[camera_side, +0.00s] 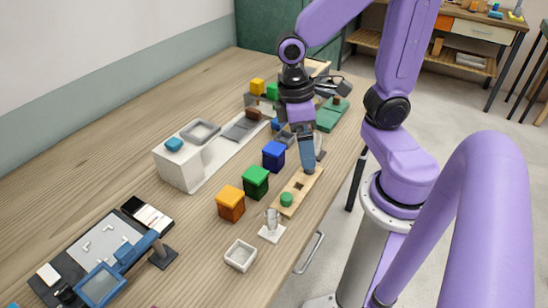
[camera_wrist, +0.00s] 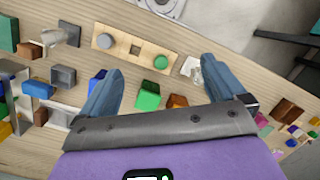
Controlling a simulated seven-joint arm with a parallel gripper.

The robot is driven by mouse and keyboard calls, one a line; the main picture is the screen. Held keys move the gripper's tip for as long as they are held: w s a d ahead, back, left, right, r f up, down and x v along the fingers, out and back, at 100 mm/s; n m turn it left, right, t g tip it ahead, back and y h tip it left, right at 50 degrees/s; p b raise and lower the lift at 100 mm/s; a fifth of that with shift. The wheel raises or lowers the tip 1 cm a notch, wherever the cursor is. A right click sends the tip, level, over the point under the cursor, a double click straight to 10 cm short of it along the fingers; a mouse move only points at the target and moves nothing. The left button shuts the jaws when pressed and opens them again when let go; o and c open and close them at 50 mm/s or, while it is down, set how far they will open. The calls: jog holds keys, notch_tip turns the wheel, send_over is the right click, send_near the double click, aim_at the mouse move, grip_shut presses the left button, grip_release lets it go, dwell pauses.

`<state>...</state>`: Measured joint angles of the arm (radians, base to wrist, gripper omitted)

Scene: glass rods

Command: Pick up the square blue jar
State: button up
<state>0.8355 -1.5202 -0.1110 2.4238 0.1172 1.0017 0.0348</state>
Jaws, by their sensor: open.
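The square blue jar (camera_side: 273,155) stands upright on the wooden table, behind the square green jar (camera_side: 256,182) and the square orange jar (camera_side: 230,204) in a row. In the wrist view the blue jar (camera_wrist: 97,79) is mostly hidden behind the left finger; the green jar (camera_wrist: 149,98) and orange jar (camera_wrist: 177,101) show between the fingers. My gripper (camera_side: 311,162) is open and empty, pointing down to the right of the blue jar, above the wooden board. Both fingers of my gripper (camera_wrist: 162,70) show spread apart in the wrist view.
The wooden board (camera_side: 304,181) with a green round piece (camera_side: 286,199) lies near the table edge. A clear glass piece (camera_side: 271,217) on a white base and a small white tray (camera_side: 241,255) stand in front. A white block (camera_side: 178,170) stands left of the jars.

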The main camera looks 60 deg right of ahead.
jog(key=w+d+f+m+g+y, duration=0.25)
jog(key=w+d+m, duration=0.3)
jog(key=m, duration=0.35)
jog(key=m+t+y, duration=1)
jog(key=m+y, duration=0.1)
jog(key=m, duration=0.9)
send_near(280, 145)
jog(key=shift+g+h, duration=0.25)
jog(key=x, duration=0.7)
jog(key=shift+w+r, duration=0.3)
jog(key=shift+w, duration=0.05)
jog(key=shift+s+x, duration=0.1)
jog(key=shift+x, duration=1.2)
jog(key=shift+s+x, duration=0.15)
jog(key=shift+x, duration=1.15)
jog(key=c, duration=1.2)
